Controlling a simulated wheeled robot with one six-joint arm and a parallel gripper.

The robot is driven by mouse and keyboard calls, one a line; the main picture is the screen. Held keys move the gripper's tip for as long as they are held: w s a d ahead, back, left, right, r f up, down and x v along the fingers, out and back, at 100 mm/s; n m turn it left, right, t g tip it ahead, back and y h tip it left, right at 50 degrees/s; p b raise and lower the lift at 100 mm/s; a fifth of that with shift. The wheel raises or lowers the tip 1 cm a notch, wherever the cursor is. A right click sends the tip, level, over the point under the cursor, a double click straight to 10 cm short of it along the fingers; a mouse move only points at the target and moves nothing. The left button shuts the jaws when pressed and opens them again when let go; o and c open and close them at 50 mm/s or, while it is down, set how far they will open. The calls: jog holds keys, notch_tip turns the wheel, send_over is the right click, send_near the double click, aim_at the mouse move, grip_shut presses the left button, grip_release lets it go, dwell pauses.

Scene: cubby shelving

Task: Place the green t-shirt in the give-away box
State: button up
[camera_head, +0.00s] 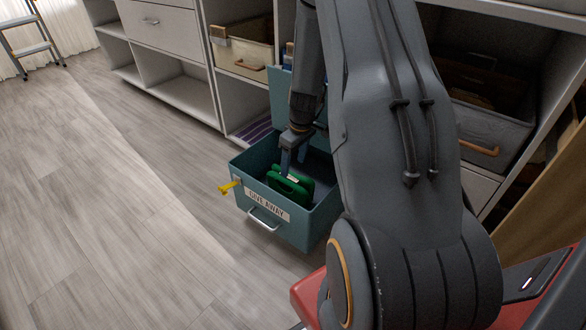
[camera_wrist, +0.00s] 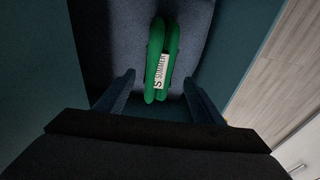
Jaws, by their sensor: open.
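The give-away box (camera_head: 267,212) is a teal box with a "GIVE AWAY" label and a metal handle on its front; its lid stands raised at the back. It sits on the floor in front of the shelving. The green t-shirt (camera_head: 290,186), folded, lies inside the box. It also shows in the wrist view (camera_wrist: 161,62), with a white label, on the box's dark bottom. My gripper (camera_head: 294,164) points down into the box, above the t-shirt. In the wrist view my gripper's fingers (camera_wrist: 160,98) are spread apart, one on each side of the t-shirt's near end, with nothing between them held.
A yellow object (camera_head: 229,186) sticks out from the box's left front corner. Cubby shelving (camera_head: 180,92) stands behind, with a beige bin (camera_head: 243,57) and a grey bin (camera_head: 490,130). Open wooden floor lies to the left, with a stepladder (camera_head: 30,45) far back.

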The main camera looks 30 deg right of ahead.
jog(key=shift+s+r, duration=0.1)
jog(key=shift+r, duration=0.8)
jog(key=s+a+r, duration=0.3)
jog(key=a+r, duration=0.3)
jog(key=a, duration=0.4)
jog(key=s+a+r+n+y, duration=0.1)
jog(key=s+a+r, duration=0.1)
jog(key=a+r, duration=0.6)
jog(key=s+a+r, duration=0.3)
jog(key=a+r, duration=0.2)
jog(key=a, duration=0.7)
jog(key=s+a+r, duration=0.2)
jog(key=s+a, duration=0.1)
jog(key=s, duration=0.4)
jog(key=s+a+r+g, duration=0.1)
jog(key=s+a+r, duration=0.2)
jog(key=s, duration=0.5)
jog(key=s+a+r, duration=0.3)
jog(key=s+a, duration=0.2)
jog(key=s, duration=0.3)
jog(key=shift+n+g, duration=0.3)
jog(key=shift+n, duration=0.1)
jog(key=shift+a, duration=0.15)
